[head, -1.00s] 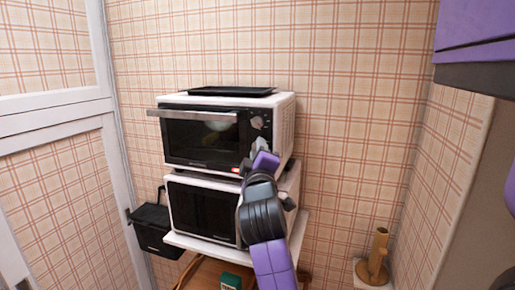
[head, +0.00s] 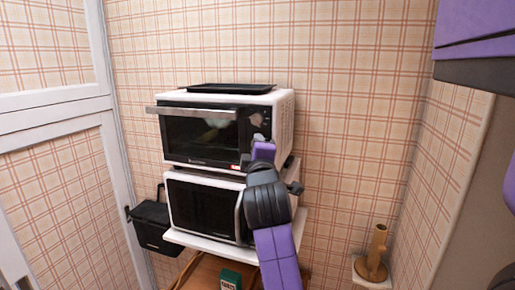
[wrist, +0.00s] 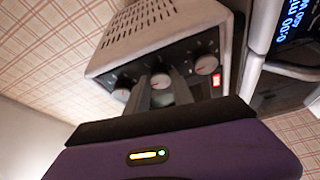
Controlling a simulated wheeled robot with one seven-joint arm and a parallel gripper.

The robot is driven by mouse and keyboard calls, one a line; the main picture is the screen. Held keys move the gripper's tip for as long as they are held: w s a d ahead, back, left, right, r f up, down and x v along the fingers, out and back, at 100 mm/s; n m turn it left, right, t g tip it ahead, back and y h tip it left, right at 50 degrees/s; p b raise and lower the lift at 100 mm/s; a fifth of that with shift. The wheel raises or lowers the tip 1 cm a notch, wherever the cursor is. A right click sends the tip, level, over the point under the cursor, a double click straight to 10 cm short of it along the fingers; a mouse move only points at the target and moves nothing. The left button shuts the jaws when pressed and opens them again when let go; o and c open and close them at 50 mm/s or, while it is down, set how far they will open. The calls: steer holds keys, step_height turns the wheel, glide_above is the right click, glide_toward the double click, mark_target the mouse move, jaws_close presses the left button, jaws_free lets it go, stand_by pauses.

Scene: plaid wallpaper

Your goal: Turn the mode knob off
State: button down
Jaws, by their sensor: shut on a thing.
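The white and black toaster oven (head: 205,133) has a column of three knobs on its right front panel. In the wrist view, the middle knob (wrist: 160,81) lies between the two fingers of my gripper (wrist: 160,77), which is shut on it. One outer knob (wrist: 207,65) is beside a lit red switch (wrist: 216,80), and the other outer knob (wrist: 122,95) is at the far end. The knob labels are too small to read. In the head view, my gripper (head: 258,140) hides most of the panel.
A black tray (head: 232,88) lies on the oven. A microwave (head: 203,208) with a lit display (wrist: 290,20) stands directly below, on a white shelf (head: 205,245). A black bin (head: 152,225) is at the left, and a wooden holder (head: 376,255) at the right.

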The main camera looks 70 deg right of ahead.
steer(key=c, duration=1.1)
jaws_free()
steer(key=v, duration=0.7)
steer(key=shift+a, duration=0.35)
steer(key=shift+s, duration=0.1)
